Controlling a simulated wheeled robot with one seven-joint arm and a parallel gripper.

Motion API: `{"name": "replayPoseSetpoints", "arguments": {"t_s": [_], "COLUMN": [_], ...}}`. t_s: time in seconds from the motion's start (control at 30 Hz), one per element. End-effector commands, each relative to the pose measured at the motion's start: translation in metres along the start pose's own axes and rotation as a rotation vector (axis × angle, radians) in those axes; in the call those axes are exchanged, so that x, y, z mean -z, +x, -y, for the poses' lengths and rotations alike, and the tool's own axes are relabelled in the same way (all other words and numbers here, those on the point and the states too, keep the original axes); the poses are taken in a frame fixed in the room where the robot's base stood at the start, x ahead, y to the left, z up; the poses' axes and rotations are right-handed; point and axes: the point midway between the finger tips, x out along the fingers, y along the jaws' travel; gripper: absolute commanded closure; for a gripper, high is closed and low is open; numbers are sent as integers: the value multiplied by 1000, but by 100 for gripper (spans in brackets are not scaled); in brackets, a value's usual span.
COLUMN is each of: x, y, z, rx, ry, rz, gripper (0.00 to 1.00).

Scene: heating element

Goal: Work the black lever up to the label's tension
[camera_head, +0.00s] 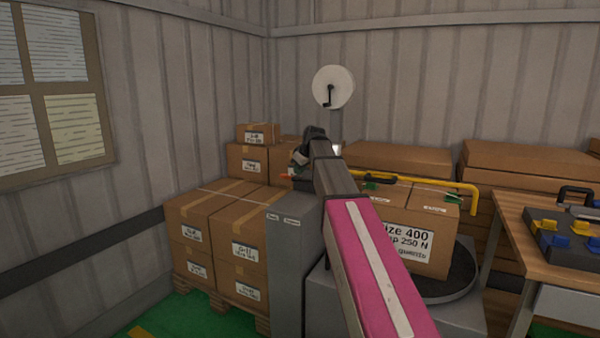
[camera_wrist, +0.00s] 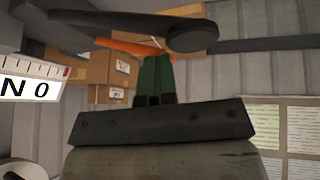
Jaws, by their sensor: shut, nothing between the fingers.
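The black lever (camera_wrist: 135,26) crosses the top of the wrist view and ends in a rounded hub. An orange part (camera_wrist: 128,46) shows just under it. My gripper (camera_wrist: 155,62) is shut and empty, with its dark green fingers pointing towards the lever and orange part. I cannot tell whether they touch. A white gauge (camera_wrist: 30,80) at the left reads "N 0", with red marks by its scale. In the head view the labelled carton (camera_head: 415,235) reads "Size 400" and "250 N", partly covered by my arm. My gripper is mostly hidden there behind my arm.
A yellow bar (camera_head: 430,182) runs over the carton, which stands on a dark turntable (camera_head: 462,275). Stacked cartons (camera_head: 205,215) on a pallet and a grey cabinet (camera_head: 287,250) stand left. A wooden workbench (camera_head: 520,205) is at right.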

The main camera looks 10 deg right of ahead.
Motion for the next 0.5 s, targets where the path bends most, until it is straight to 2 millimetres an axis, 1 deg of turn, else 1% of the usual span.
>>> {"name": "replayPoseSetpoints", "arguments": {"t_s": [0.5], "x": [-3], "y": [4], "z": [3], "rx": [1], "ry": [0], "rz": [1], "gripper": [100]}}
